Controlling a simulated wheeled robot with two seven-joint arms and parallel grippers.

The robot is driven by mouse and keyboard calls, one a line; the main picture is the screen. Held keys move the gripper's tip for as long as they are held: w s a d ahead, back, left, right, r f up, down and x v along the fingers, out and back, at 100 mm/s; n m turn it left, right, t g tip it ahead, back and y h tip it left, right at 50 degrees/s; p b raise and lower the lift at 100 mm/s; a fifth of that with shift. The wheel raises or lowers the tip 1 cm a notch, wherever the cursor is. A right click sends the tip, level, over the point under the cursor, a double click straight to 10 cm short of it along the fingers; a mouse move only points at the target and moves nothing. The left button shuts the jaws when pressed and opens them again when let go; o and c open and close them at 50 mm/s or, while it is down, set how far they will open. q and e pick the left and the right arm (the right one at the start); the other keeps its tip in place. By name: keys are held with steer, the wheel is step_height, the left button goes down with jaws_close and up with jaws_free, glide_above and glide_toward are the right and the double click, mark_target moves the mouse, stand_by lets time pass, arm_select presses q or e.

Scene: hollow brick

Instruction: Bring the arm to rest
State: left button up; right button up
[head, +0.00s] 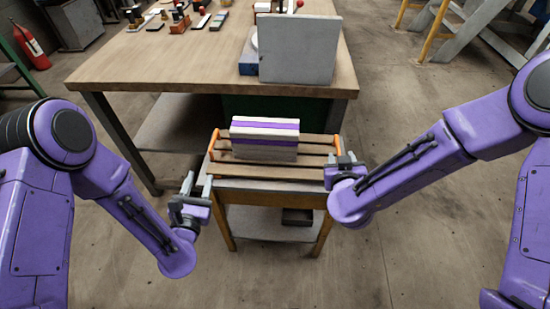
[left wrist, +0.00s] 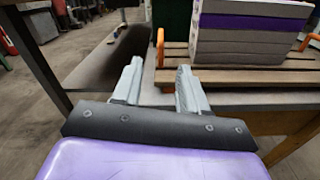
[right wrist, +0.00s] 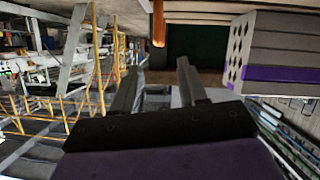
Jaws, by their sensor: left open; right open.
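A hollow brick (head: 265,139), pale grey with a purple band, sits on the slatted wooden rack of a small stand (head: 270,182). It also shows in the left wrist view (left wrist: 245,48) and, with holes in its end face, in the right wrist view (right wrist: 285,55). My left gripper (head: 186,184) is open and empty, left of the stand and apart from the brick. My right gripper (head: 338,160) is open and empty, beside the stand's right end near an orange handle. It is apart from the brick.
A large wooden workbench (head: 190,62) stands behind the stand, with a grey upright panel (head: 300,48) and small tools on it. Orange handles (head: 213,144) rise at the rack's ends. A fire extinguisher (head: 31,46) is at the far left. The floor in front is clear.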

steer(key=shift+v, duration=0.95)
arm_select(q)
steer(key=s+a+f+m+g+y+p, duration=0.3)
steer(key=s+f+m+g, duration=0.6)
steer(key=m, duration=0.9)
steer(key=s+a+f+m+g+y+p, duration=0.1)
steer(key=s+a+f+m+g+p, duration=0.1)
steer(key=s, duration=0.7)
steer(key=s+a+f+m+g+y+p, duration=0.1)
steer(key=s+a+m+g+p, duration=0.1)
steer(key=s+a+m, duration=0.3)
steer(key=s+a+g, duration=0.1)
steer(key=s+a, duration=0.1)
steer(key=s, duration=0.2)
steer(key=shift+a+f+m+g+y, duration=0.3)
steer(key=shift+f, duration=0.05)
arm_select(e)
steer(key=s+d+f+m+g, duration=0.3)
steer(key=s+d+f+g, duration=0.2)
steer(key=s, duration=0.9)
steer(key=s+d+f+m+g, duration=0.3)
steer(key=s+d+f+g, duration=0.2)
steer(key=s+f, duration=0.7)
steer(key=shift+s+d+m+h, duration=0.3)
steer(key=shift+s+d+m, duration=0.1)
steer(key=shift+s, duration=0.7)
